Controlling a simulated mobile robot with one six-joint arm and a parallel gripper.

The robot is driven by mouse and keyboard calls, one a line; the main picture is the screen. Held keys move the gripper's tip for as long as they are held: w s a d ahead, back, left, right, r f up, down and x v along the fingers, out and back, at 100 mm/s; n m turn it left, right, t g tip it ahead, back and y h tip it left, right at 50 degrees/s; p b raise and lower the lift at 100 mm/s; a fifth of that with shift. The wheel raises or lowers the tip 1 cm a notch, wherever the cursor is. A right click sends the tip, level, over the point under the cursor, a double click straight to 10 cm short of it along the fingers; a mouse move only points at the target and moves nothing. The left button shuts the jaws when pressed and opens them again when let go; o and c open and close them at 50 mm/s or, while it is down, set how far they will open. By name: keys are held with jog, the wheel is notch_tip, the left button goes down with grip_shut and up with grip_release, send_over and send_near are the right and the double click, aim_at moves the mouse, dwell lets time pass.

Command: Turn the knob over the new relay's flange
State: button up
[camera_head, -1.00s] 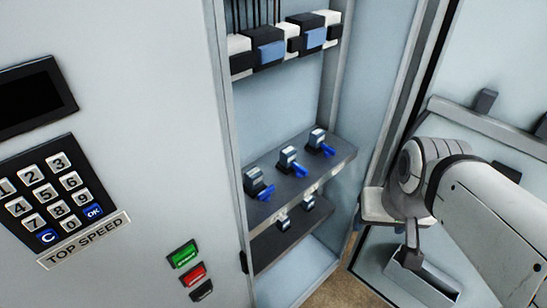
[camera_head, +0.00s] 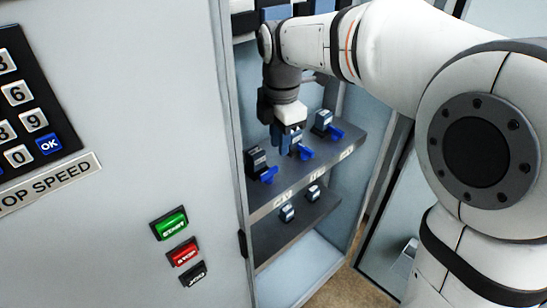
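Three relays stand in a row on the dark shelf inside the cabinet, each with a blue knob at its front. The left relay (camera_head: 256,160) has its blue knob (camera_head: 269,175) at lower right. The right relay (camera_head: 322,122) has its knob (camera_head: 336,133) beside it. My gripper (camera_head: 291,134) points down over the middle relay and hides most of it; the middle knob (camera_head: 304,152) shows just right of the fingertips. I cannot tell whether the fingers touch the relay or knob, or whether they are open. Which relay is new is not clear.
A lower shelf (camera_head: 300,225) holds two smaller relays (camera_head: 287,213). The cabinet's left wall and front panel, with green START (camera_head: 171,223) and red STOP (camera_head: 184,252) buttons, stand close on the left.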

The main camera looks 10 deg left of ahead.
aim_at(269, 170)
jog(key=shift+w+a+f+n, duration=0.15)
jog(key=shift+a+f+n, duration=0.15)
jog(key=shift+a+n, duration=0.3)
jog(key=shift+w+a+f+n, duration=0.15)
jog(key=shift+a+f+n, duration=0.2)
jog(key=shift+a, duration=0.3)
jog(key=shift+a+f+n, duration=0.1)
jog(key=shift+f+n, duration=0.05)
jog(key=shift+n, duration=0.1)
notch_tip(269, 170, down, 7)
jog(key=shift+f, duration=0.1)
grip_shut()
